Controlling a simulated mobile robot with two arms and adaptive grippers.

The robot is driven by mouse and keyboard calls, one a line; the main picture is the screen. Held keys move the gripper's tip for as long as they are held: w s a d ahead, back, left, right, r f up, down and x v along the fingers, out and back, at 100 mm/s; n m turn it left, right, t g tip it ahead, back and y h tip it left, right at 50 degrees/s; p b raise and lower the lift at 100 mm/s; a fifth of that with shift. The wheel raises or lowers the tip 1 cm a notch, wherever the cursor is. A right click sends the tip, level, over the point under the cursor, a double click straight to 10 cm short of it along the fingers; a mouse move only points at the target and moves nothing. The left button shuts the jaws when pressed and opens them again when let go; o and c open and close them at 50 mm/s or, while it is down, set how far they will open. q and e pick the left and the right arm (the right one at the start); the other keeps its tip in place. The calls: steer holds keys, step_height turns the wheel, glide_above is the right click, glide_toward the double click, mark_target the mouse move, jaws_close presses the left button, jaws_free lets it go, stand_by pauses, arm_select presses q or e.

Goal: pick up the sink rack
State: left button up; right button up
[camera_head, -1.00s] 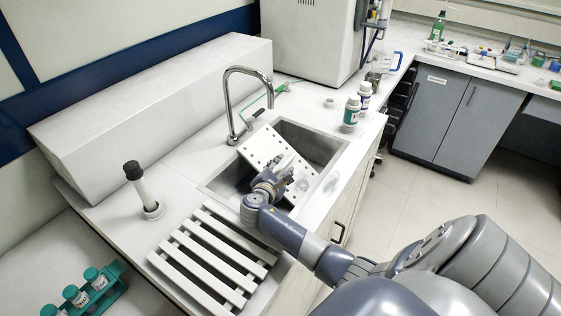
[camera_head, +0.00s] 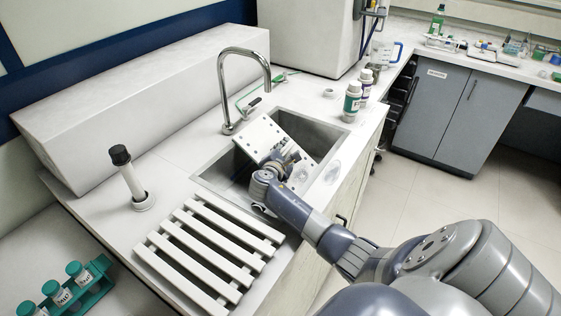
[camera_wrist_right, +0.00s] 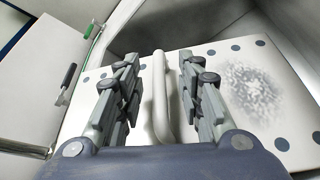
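The sink rack appears to be the white plate with dark round holes (camera_head: 258,131), tilted inside the sink (camera_head: 322,130). In the right wrist view the plate (camera_wrist_right: 215,58) carries a raised white handle bar (camera_wrist_right: 160,95). My right gripper (camera_head: 288,158) is over the plate's lower part. In the right wrist view its two fingers (camera_wrist_right: 160,75) stand on either side of the handle, with visible gaps. It is open, and its wrist hides part of the plate in the head view. My left gripper is not in view.
A white slatted rack (camera_head: 200,258) lies on the counter in front of the sink. A curved tap (camera_head: 228,90) stands behind the sink. Bottles (camera_head: 352,102) stand at its right. A black-topped post (camera_head: 130,175) and a teal tube holder (camera_head: 88,300) are at left.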

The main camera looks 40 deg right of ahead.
steer(key=shift+r, duration=0.1)
jaws_close()
steer(key=shift+r, duration=0.1)
